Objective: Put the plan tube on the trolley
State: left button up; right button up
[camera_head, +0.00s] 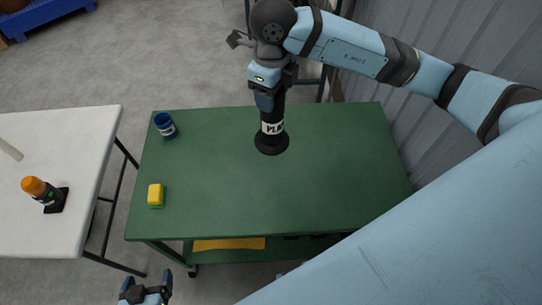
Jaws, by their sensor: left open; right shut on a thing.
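The plan tube (272,128) is a black upright cylinder with a white label reading "PLA" and a wider black base. It is over the back middle of the trolley's green top (300,190); I cannot tell whether its base touches the surface. My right gripper (268,100) is shut on the tube's upper part from above and hides its top end. My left gripper (146,290) is open and empty at the bottom edge of the view, in front of the trolley and below its top.
A blue cup-like container (165,125) and a yellow block (156,195) stand along the trolley's left side. A white table (60,145) at the left bears an orange-topped dark bottle (42,191). A corrugated grey wall (440,120) is at the right. The trolley's middle and right are clear.

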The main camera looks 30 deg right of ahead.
aim_at(272, 139)
notch_tip(272, 139, down, 19)
jog(key=m, duration=0.6)
jog(key=shift+f+m, duration=0.15)
jog(key=shift+m, duration=0.25)
jog(key=o, duration=1.4)
jog(key=shift+f, duration=0.15)
jog(key=shift+o, duration=0.2)
